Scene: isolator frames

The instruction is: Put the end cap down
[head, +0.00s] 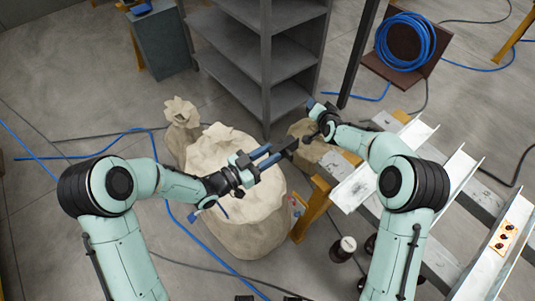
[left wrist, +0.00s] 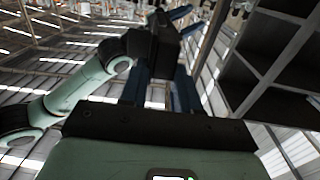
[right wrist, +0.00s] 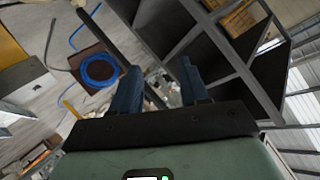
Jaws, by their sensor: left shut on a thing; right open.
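The end cap (head: 286,147) is a small dark block at the tips of my left gripper (head: 268,157), above the big sack. The blue fingers are shut on it and hold it in the air. In the left wrist view the dark end cap (left wrist: 166,48) shows beyond the two blue fingers, with part of my other arm behind. My right gripper (head: 318,108) is a little up and right of the end cap in the head view, near the shelf post. In the right wrist view its blue fingers (right wrist: 158,88) stand apart with nothing between them.
A large beige sack (head: 225,215) stands below my left gripper, with a smaller tied sack (head: 181,113) behind. A grey shelf unit (head: 265,75) stands ahead. At right are pale metal rails (head: 458,172) on a frame and a coiled blue hose (head: 405,42). Blue hoses cross the floor.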

